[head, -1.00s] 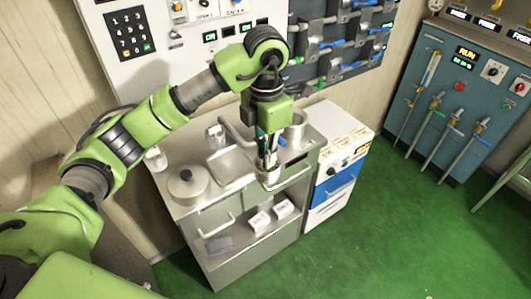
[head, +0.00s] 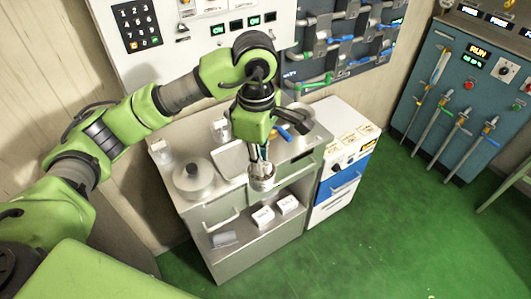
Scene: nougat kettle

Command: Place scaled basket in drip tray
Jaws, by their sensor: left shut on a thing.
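My left gripper (head: 262,166) points down and is shut on the small metal basket (head: 262,183). The basket hangs at the front edge of the steel cart, apart from the top as far as I can tell. A shallow rectangular tray (head: 229,162), likely the drip tray, lies on the cart top, left of and behind the basket. The gripper and basket hide part of the cart top to its right. My right gripper is out of view.
A lidded round pot (head: 192,179) stands left of the tray, with a small clear container (head: 161,152) behind it. White boxes (head: 288,204) sit on the cart's lower shelf. A white and blue cabinet (head: 344,180) stands at the right. Green floor lies clear in front.

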